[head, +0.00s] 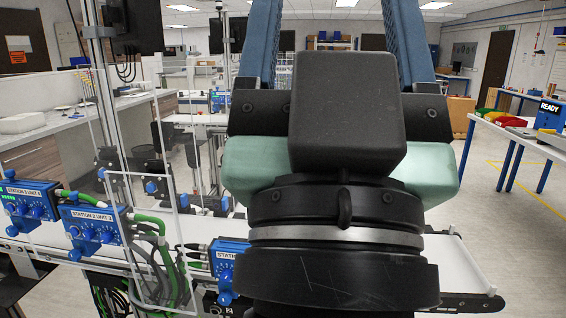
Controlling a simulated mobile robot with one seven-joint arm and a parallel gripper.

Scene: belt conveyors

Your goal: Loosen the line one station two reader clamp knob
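My gripper (330,15) fills the middle of the head view, seen from behind, with its black wrist low in the picture. Its two blue fingers stand wide apart and run out of the top edge, so their tips are cut off. Nothing shows held between them. A blue box labelled station 2 (92,224) is mounted on the conveyor's near side at the left. It has several small blue knobs on its face and a larger blue knob (76,254) below it. I cannot tell which is the reader clamp knob. My gripper is right of this box and apart from it.
Another blue box (28,200) is left of it. A third box (228,260) is partly hidden by my wrist. Green and grey cables (165,265) and a clear framed panel (140,215) stand between. The conveyor (465,272) ends at the right, with open floor (530,235) beyond.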

